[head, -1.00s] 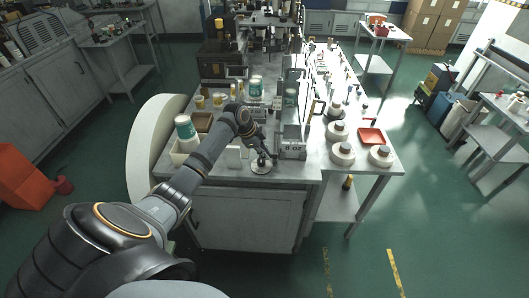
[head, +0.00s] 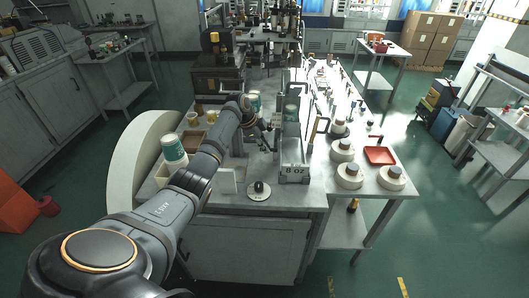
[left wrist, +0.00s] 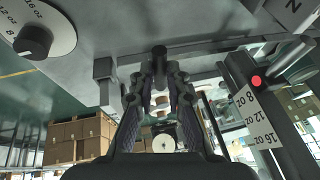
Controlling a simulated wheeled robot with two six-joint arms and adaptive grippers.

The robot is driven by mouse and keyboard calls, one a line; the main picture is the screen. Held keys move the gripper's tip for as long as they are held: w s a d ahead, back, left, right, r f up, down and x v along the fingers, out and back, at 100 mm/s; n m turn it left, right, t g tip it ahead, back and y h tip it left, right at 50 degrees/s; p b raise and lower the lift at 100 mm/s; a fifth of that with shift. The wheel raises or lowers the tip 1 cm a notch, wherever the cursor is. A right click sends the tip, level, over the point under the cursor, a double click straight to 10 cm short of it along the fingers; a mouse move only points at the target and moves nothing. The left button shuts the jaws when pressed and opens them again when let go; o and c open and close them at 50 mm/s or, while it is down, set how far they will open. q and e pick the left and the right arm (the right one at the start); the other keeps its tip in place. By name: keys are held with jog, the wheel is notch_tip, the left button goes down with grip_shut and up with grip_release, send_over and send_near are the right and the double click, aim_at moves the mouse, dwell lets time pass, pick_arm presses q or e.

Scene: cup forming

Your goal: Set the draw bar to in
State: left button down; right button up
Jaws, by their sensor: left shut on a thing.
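My left gripper (head: 270,140) is over the machine bench, behind the round dial, beside the clear-walled machine with the 8 OZ plate (head: 294,171). In the left wrist view my left gripper (left wrist: 160,82) has its two fingers closed around a dark round-ended knob (left wrist: 160,52), which looks like the draw bar's handle. The fingers hide most of it. Whether the bar stands in or out cannot be told. My right gripper is in neither view.
The dial (head: 259,190) with a black knob lies at the bench front. A scale plate with a red dot (left wrist: 256,81) is close by my gripper in the left wrist view. Green-white cups (head: 173,150) stand left; white round containers (head: 349,175) and a red tray (head: 380,155) right.

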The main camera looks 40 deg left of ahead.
pick_arm(q)
jog(key=shift+s+f, duration=0.1)
jog(key=shift+f, duration=0.15)
jog(key=shift+s+d+r, duration=0.15)
jog(key=shift+s, duration=0.05)
jog(key=c, duration=1.6)
grip_release()
jog(key=shift+s+d+r, duration=0.15)
jog(key=shift+r, duration=0.05)
jog(key=shift+o, duration=1.3)
jog(key=v, duration=1.1)
jog(key=shift+r, duration=0.4)
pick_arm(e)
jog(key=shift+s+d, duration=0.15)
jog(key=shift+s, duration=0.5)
pick_arm(q)
jog(key=shift+s, duration=0.1)
